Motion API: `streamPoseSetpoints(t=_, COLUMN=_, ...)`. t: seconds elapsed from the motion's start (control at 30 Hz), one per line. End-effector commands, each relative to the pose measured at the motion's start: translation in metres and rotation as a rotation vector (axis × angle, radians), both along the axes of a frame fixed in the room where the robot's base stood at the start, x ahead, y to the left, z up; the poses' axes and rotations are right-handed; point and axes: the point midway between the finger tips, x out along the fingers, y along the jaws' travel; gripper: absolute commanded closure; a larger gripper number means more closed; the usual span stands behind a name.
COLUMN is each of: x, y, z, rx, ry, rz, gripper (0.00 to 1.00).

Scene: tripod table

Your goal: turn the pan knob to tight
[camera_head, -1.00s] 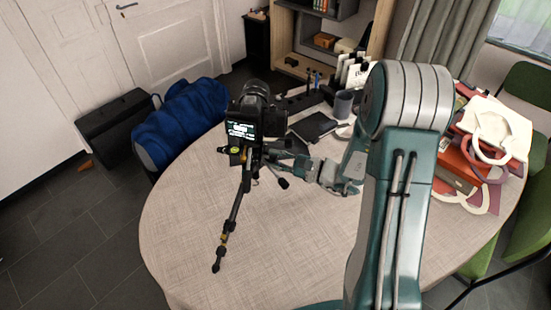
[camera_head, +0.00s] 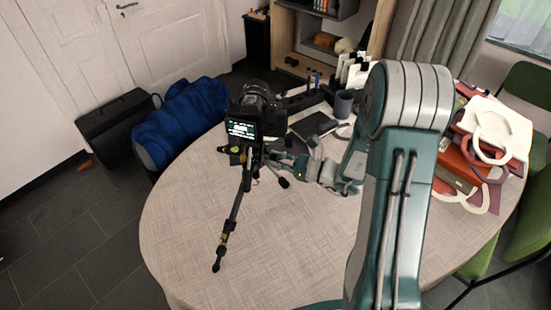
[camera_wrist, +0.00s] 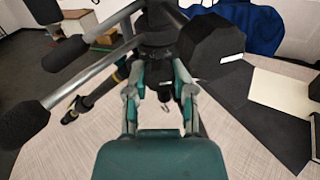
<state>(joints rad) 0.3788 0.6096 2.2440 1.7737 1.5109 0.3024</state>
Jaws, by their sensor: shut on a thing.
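A black camera (camera_head: 258,115) with a lit rear screen stands on a tripod (camera_head: 232,215) on the table. In the wrist view the dark tripod head (camera_wrist: 158,28) is at the top centre, with grey bars and black foam-like grips to its left. My gripper (camera_wrist: 158,70) has its two fingers on either side of a small dark part below the head, the pan knob (camera_wrist: 160,72), and is shut on it. In the head view my gripper (camera_head: 272,158) reaches the tripod from the right, just below the camera. The knob itself is too small and covered to make out there.
A round table (camera_head: 190,235) with a pale cloth has free room at the front. A dark notebook (camera_head: 315,126) and a grey mug (camera_head: 343,103) stand behind my wrist. Bags (camera_head: 495,130) and boxes fill the right side.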

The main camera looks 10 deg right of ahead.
Motion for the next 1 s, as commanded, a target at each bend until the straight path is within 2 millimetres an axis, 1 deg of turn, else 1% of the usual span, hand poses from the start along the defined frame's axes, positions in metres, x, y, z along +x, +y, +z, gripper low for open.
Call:
streamPoseSetpoints(t=0.2, x=0.0007, y=-0.0005, z=0.0001, rx=0.031, ry=0.046, rz=-0.002, gripper=1.0)
streamPoseSetpoints(t=0.67, x=0.001, y=-0.0007, z=0.0004, rx=0.037, ry=0.056, rz=-0.003, gripper=1.0)
streamPoseSetpoints(t=0.7, x=0.001, y=-0.0007, z=0.0004, rx=0.037, ry=0.056, rz=-0.003, gripper=0.58)
streamPoseSetpoints(t=0.73, x=0.001, y=-0.0007, z=0.0004, rx=0.037, ry=0.056, rz=-0.003, gripper=0.52)
streamPoseSetpoints(t=1.0, x=0.0006, y=-0.0004, z=0.0003, rx=0.037, ry=0.056, rz=-0.002, gripper=0.52)
